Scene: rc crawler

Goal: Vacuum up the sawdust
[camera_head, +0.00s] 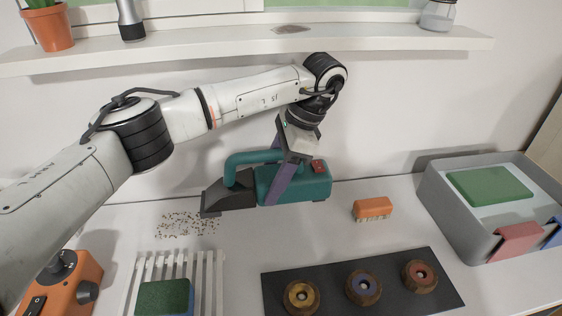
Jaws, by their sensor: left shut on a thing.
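A teal handheld vacuum (308,186) with a dark grey nozzle is in the middle of the head view, over the white table. My left gripper (283,172) is shut on it from above, its fingers around the body. The nozzle (230,198) points left. The sawdust (187,224) is a patch of brown and tan specks on the table, just left of the nozzle tip. I cannot tell whether the nozzle touches the table. My right gripper is not in view.
An orange brush (372,208) lies to the right. A dark mat (430,265) holds three round wooden pieces in front. A white slatted rack (208,285) holds a green block. An orange device (75,280) is front left, a grey bin (455,230) right. A shelf (230,42) runs above.

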